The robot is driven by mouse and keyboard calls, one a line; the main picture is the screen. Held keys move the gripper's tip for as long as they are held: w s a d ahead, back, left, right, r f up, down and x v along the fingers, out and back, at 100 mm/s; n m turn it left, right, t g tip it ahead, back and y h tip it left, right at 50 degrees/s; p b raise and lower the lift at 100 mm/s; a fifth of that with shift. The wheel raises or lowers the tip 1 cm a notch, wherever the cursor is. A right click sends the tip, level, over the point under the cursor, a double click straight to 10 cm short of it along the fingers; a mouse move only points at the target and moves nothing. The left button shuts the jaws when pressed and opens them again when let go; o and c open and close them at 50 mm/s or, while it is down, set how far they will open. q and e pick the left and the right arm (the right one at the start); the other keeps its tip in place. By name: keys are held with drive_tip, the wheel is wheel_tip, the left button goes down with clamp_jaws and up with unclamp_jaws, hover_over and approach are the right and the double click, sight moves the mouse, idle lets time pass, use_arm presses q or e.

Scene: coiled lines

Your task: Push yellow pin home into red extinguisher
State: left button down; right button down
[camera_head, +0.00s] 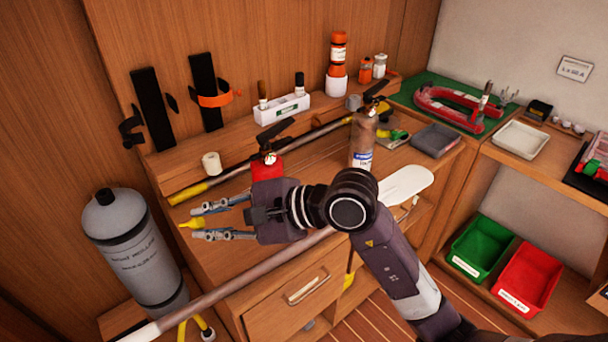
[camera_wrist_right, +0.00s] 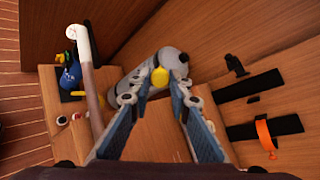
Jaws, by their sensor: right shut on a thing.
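The yellow pin (camera_head: 190,224) shows at the fingertips of my right gripper (camera_head: 208,222), which is shut on it. In the right wrist view the pin's round yellow end (camera_wrist_right: 160,77) sits between the tips of my right gripper (camera_wrist_right: 160,98). The red extinguisher (camera_head: 267,168), with a black handle on top, stands on the wooden bench behind my gripper. Its lower part is hidden by my gripper. The pin is to the left of the extinguisher and apart from it. My left gripper is not in view.
A brown extinguisher (camera_head: 361,148) stands right of the red one. A long paddle (camera_head: 406,184) crosses below my right arm. A pole with a yellow grip (camera_head: 188,192) lies behind. A grey cylinder (camera_head: 136,250) stands at left. Some bench surface left of my gripper is clear.

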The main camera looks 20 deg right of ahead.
drive_tip(key=w+d+m+t+h, duration=0.3)
drive_tip(key=d+m+t, duration=0.15)
drive_tip(key=d, duration=0.55)
drive_tip(key=w+d+m+t+h, duration=0.35)
drive_tip(key=d+t, duration=0.25)
drive_tip(key=d, duration=0.4)
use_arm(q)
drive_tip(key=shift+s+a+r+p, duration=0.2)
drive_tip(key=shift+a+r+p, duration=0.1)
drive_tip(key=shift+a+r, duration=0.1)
use_arm(e)
drive_tip(key=shift+y, duration=0.45)
drive_tip(key=shift+a+x, duration=0.2)
drive_tip(key=shift+x, duration=1.05)
drive_tip(key=shift+a+x, duration=0.2)
drive_tip(key=shift+x, duration=1.1)
drive_tip(key=shift+s, duration=0.15)
drive_tip(key=shift+s+d, duration=0.1)
drive_tip(key=shift+s, duration=0.05)
use_arm(q)
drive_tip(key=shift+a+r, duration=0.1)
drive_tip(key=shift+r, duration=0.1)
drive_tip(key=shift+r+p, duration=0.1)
drive_tip(key=shift+p, duration=0.25)
use_arm(e)
drive_tip(key=shift+x, duration=1.65)
